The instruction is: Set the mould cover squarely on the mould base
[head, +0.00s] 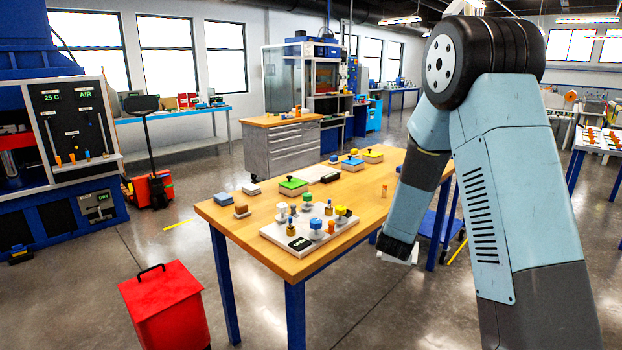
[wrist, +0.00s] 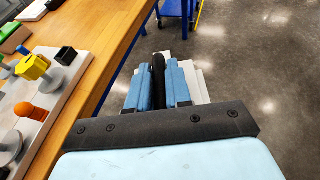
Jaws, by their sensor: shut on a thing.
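My gripper (wrist: 160,88) is shut on the black upright grip of a pale, flat piece, which I take to be the mould cover (wrist: 201,86). The cover's pale edges show beyond and beside the fingers. In the head view my gripper (head: 397,250) hangs beside the table's right edge, with the pale cover (head: 400,260) just below it, off the tabletop. The mould base is not clearly identifiable; a low pale block (head: 318,174) with a dark part lies mid-table, well left of my gripper.
A red bin (head: 165,310) stands on the floor in front.

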